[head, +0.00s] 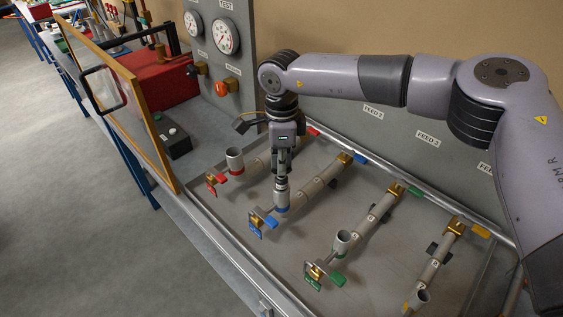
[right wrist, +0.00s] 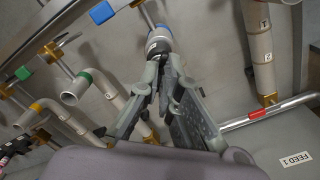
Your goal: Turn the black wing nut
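My right gripper (head: 282,177) points straight down over the upright pipe mouth with the blue band (head: 282,202). In the right wrist view its fingers (right wrist: 164,68) converge closely at the top of this blue-banded pipe (right wrist: 158,42). A small dark part, which I take for the black wing nut, sits between the fingertips. It is mostly hidden by them, so its angle cannot be told. My left gripper is not in view.
A wooden-framed panel (head: 150,125) stands at left. Gauges (head: 226,36) are on the back panel.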

